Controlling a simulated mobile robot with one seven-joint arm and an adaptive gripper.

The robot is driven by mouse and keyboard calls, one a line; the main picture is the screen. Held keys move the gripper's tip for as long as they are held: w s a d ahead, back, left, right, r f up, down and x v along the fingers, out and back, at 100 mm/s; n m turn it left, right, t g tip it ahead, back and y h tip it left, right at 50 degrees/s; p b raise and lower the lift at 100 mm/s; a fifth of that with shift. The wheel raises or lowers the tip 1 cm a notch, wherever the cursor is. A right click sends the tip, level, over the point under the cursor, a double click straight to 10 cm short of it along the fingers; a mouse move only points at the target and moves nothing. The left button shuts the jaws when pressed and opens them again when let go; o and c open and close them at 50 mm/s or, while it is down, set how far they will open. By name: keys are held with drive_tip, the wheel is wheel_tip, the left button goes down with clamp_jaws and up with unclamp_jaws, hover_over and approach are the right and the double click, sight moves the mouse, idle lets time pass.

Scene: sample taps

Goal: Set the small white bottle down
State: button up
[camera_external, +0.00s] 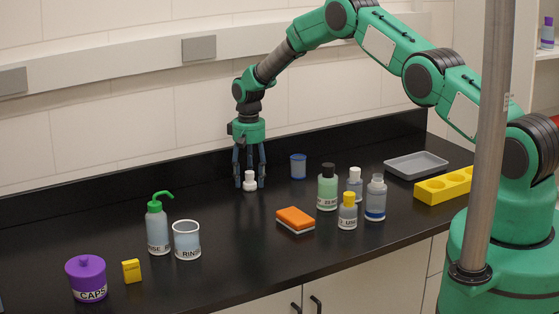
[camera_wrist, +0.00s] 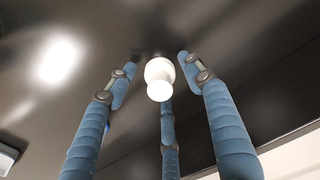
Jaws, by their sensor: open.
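The small white bottle (camera_external: 250,181) stands upright on the black counter (camera_external: 225,226), toward the back. In the wrist view the white bottle (camera_wrist: 160,78) shows from above, between the blue fingers. My gripper (camera_external: 249,184) points straight down over it, with its fingers spread around the bottle. In the wrist view my gripper (camera_wrist: 155,62) is open, with dark gaps between the side fingers and the bottle. The third finger lies behind the bottle, and I cannot tell whether it touches.
A blue cup (camera_external: 298,166) stands just right of my gripper. An orange sponge (camera_external: 295,219) lies in front, with several bottles (camera_external: 327,187) to its right. A rinse bottle (camera_external: 157,228) and a cup (camera_external: 187,240) stand front left. The counter left of my gripper is clear.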

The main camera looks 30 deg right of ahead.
wheel_tip(320, 180, up, 12)
drive_tip(key=b, duration=0.1)
idle(0.5)
drive_tip(key=shift+r, duration=0.1)
idle(0.7)
wheel_tip(320, 180, up, 20)
drive_tip(key=t, duration=0.1)
hover_over(250, 172)
drive_tip(key=s+d, duration=0.4)
drive_tip(key=s, duration=0.4)
drive_tip(key=s+d+r+t, duration=0.1)
drive_tip(key=s+d+r, duration=0.1)
drive_tip(key=s+r, duration=0.65)
drive_tip(key=s+d+r+t, duration=0.1)
drive_tip(key=s+d+r, duration=0.1)
drive_tip(key=s+r, duration=0.65)
drive_tip(key=s+d+r+t, duration=0.1)
drive_tip(key=s+d+r, duration=0.15)
drive_tip(key=s, duration=0.75)
drive_tip(key=s+d+r, duration=0.1)
drive_tip(key=s+r, duration=0.2)
drive_tip(key=s, duration=0.7)
drive_tip(key=s+f, duration=0.2)
drive_tip(key=s, duration=0.7)
drive_tip(key=s+d+f+t, duration=0.1)
drive_tip(key=s+f, duration=0.2)
drive_tip(key=s, duration=0.6)
drive_tip(key=shift+s+d+t, duration=0.15)
drive_tip(key=shift+s+t, duration=0.15)
drive_tip(key=shift+s, duration=0.1)
